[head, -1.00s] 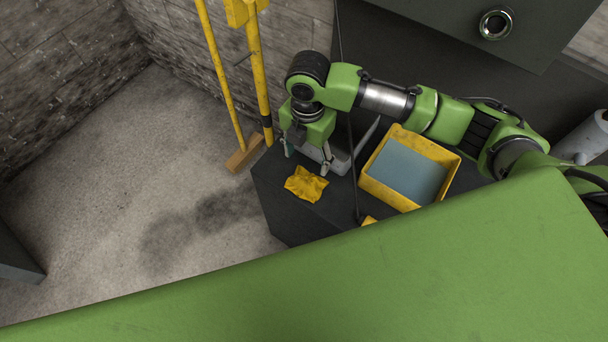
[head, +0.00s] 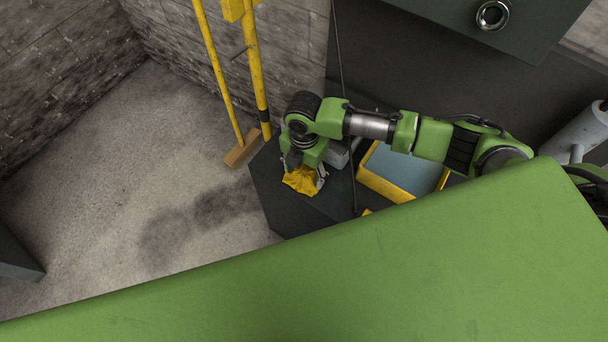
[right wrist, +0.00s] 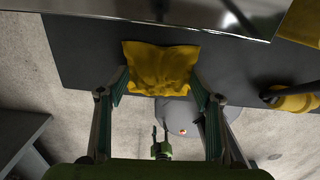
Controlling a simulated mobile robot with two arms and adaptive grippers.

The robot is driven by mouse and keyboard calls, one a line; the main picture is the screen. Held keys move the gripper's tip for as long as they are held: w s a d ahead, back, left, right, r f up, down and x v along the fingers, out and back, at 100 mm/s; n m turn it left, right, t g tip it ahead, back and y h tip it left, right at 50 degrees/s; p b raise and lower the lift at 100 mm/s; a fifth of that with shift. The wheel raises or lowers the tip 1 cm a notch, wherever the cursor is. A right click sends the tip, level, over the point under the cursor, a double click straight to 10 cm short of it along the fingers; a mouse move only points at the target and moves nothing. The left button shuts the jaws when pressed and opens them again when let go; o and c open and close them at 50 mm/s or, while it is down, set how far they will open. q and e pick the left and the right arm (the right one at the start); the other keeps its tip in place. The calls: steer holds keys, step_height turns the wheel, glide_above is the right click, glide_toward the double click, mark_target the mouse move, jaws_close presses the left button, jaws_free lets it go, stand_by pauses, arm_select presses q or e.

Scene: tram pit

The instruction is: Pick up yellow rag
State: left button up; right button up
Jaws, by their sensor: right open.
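The yellow rag (head: 300,181) lies crumpled on the dark bench top (head: 268,195) near its left corner. In the right wrist view the rag (right wrist: 160,68) lies ahead of and between the fingertips. My right gripper (head: 304,178) is down at the rag, one finger on each side of it, and partly hides it. In the right wrist view my right gripper (right wrist: 160,82) is open, with gaps between the fingers and the rag's main bulk. I cannot tell whether the fingertips touch the bench.
A yellow tray (head: 384,187) with a blue-grey inside stands right of the rag. A grey object (head: 338,155) sits behind my gripper. A yellow-handled broom (head: 240,152) leans left of the bench.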

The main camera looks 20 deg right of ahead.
mark_target(304, 174)
steer(key=c, duration=1.2)
steer(key=shift+r, duration=0.1)
steer(key=shift+r, duration=0.2)
steer(key=r, duration=0.3)
steer(key=shift+s+a+r, duration=0.1)
steer(key=shift+s, duration=0.1)
steer(key=s+a+r, duration=0.3)
steer(key=s+r, duration=0.6)
steer(key=s, duration=0.4)
steer(key=shift+a+r+p, duration=0.15)
steer(key=shift+a+p, duration=0.15)
steer(key=shift+a, duration=0.1)
